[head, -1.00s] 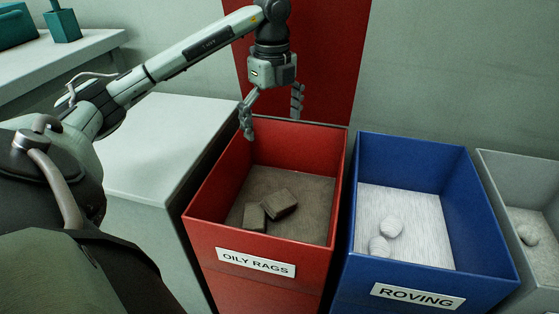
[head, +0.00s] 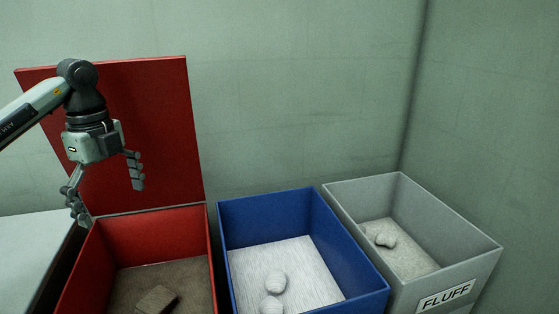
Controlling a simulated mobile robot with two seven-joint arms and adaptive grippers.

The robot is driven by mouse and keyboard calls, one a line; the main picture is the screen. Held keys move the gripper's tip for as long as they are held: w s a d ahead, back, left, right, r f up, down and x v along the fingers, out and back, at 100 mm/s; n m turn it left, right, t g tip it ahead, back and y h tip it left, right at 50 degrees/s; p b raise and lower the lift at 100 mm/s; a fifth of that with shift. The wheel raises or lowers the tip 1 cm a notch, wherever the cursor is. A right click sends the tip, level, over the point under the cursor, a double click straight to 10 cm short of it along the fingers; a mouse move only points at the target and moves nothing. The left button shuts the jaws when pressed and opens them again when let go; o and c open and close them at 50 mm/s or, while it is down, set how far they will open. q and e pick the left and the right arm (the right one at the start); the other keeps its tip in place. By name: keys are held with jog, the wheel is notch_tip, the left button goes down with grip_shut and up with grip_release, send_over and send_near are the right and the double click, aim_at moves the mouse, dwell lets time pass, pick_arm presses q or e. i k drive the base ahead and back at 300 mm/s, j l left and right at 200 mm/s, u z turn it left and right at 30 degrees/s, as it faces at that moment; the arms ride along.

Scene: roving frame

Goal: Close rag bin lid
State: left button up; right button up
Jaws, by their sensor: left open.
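The red rag bin (head: 156,233) stands at the lower left, cut off by the bottom edge. Its red lid (head: 165,130) stands upright at the back, hinged open. A brown block-like rag (head: 157,299) lies on the bin's floor. My left gripper (head: 108,200) hangs in front of the lid, above the bin's back left part, with its fingers spread and nothing between them. Whether it touches the lid I cannot tell. My right gripper is not in view.
A blue bin (head: 351,258) with pale lumps stands to the right of the red bin. A grey bin marked FLUFF (head: 465,262) stands farther right, near the room's corner. A pale counter (head: 30,250) adjoins the red bin on the left.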

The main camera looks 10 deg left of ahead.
aim_at(150, 98)
jog(key=k+l, duration=0.75)
jog(key=l, duration=0.2)
